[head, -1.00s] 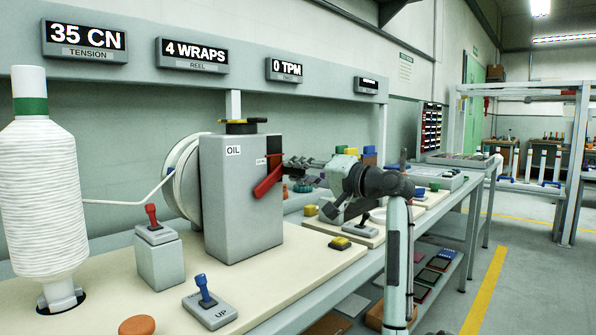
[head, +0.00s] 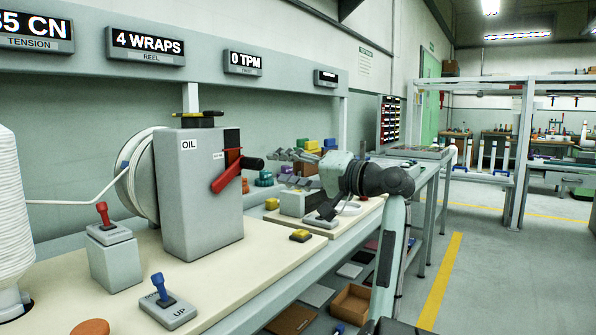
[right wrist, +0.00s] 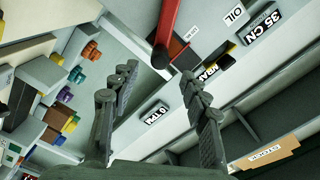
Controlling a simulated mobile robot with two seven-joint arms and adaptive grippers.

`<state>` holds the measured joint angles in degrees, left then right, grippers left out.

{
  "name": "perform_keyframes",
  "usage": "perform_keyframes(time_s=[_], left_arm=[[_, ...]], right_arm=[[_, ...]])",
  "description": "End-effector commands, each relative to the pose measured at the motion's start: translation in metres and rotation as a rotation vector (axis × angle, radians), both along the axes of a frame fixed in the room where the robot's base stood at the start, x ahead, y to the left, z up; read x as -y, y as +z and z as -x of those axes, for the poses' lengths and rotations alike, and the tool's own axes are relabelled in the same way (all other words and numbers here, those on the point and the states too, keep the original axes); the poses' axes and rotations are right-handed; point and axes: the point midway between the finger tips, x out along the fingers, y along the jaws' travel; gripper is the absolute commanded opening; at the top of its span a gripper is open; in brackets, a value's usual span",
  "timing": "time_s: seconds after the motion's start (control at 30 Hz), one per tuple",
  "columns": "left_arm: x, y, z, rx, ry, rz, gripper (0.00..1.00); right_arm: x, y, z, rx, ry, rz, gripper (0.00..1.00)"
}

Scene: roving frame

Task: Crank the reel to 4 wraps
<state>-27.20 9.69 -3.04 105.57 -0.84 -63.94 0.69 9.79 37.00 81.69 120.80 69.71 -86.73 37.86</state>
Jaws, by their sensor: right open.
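The white reel (head: 143,176) is mounted on the left of a grey box marked OIL (head: 199,201). The red crank (head: 226,173) is on the box's right side, with a black knob (head: 252,163) pointing right. The reel display (head: 147,47) reads 4 WRAPS. My right gripper (head: 284,168) is open and empty, just right of the knob, with its fingers toward the crank. In the right wrist view, the red crank arm (right wrist: 169,25) and its dark knob (right wrist: 160,58) show beyond the gap between the open fingers (right wrist: 158,82). My left gripper is out of view.
A white thread runs from the large spool (head: 12,200) to the reel. A red-handled switch (head: 103,212) and a blue-handled UP/DOWN switch (head: 162,296) stand in front. A yellow button (head: 299,236) sits under my right arm. Free floor lies to the right.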

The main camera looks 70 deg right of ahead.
Motion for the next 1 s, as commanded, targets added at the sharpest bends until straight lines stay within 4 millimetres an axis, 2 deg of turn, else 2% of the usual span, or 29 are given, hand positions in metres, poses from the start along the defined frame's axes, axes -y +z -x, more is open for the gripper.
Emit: perform_keyframes(time_s=[0.1,0.3,1.0], left_arm=[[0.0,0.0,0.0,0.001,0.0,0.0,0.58],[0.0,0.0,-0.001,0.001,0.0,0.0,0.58],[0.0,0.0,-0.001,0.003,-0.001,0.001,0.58]], right_arm=[[-0.005,0.0,0.02,-0.001,-0.001,0.001,0.46],[-0.009,-0.001,0.037,-0.002,-0.001,0.0,0.46],[-0.009,-0.001,0.038,-0.001,-0.001,0.001,0.46]])
